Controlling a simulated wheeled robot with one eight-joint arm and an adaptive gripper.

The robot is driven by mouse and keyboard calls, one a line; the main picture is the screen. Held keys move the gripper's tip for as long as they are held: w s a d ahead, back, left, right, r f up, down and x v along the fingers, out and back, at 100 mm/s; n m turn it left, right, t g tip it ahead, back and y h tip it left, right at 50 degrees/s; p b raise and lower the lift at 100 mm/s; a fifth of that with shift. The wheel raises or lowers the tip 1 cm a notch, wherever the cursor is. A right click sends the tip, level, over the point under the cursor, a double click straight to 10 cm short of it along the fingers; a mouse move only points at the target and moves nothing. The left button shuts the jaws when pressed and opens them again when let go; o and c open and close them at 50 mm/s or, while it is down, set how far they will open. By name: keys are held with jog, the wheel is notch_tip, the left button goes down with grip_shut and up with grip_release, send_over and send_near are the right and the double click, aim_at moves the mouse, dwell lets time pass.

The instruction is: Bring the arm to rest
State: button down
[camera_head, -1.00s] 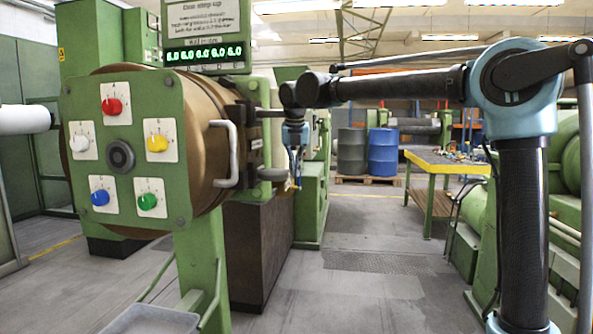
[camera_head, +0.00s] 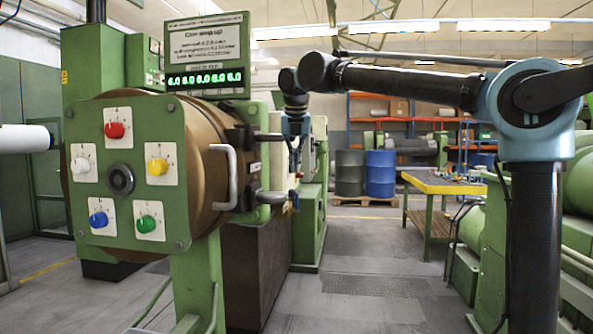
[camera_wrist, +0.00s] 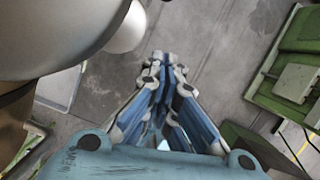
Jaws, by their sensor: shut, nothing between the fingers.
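My arm reaches in from the right in the head view, its forearm sloping slightly up toward the wrist on the left. My gripper (camera_head: 296,203) hangs below the wrist, pointing down, beside the right side of the green extruder (camera_head: 190,262). Its fingers are small in that view. In the wrist view my gripper (camera_wrist: 163,62) shows blue fingers drawn together at the tips, with nothing between them and floor beyond. Large rounded machine parts fill the upper left of the wrist view.
Blue (camera_head: 381,173) and grey (camera_head: 349,173) drums stand on a pallet behind. A yellow-edged table (camera_head: 443,186) stands right of them. The central floor (camera_head: 375,262) is clear.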

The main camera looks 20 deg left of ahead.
dwell(0.4)
jog(key=w+d+f+m, duration=0.1)
jog(key=d+f+m, duration=0.45)
jog(key=d, duration=0.55)
jog(key=w+d+f+m+h, duration=0.1)
jog(key=d+f+m, duration=0.3)
jog(key=d+m, duration=0.5)
jog(key=w+d+f+m, duration=0.1)
jog(key=d+f+m, duration=0.4)
jog(key=d, duration=0.9)
jog(key=s+d+f+m, duration=0.5)
jog(key=d+f+m, duration=0.1)
jog(key=f, duration=0.3)
jog(key=s+d+f+m, duration=0.6)
jog(key=d+f+m, duration=0.1)
jog(key=f+m, duration=0.1)
jog(key=s+d+f+m+g, duration=0.1)
jog(key=s+d+f+m, duration=0.5)
jog(key=f, duration=0.5)
jog(key=shift+d+m, duration=0.55)
jog(key=shift+d, duration=0.05)
jog(key=shift+s, duration=0.1)
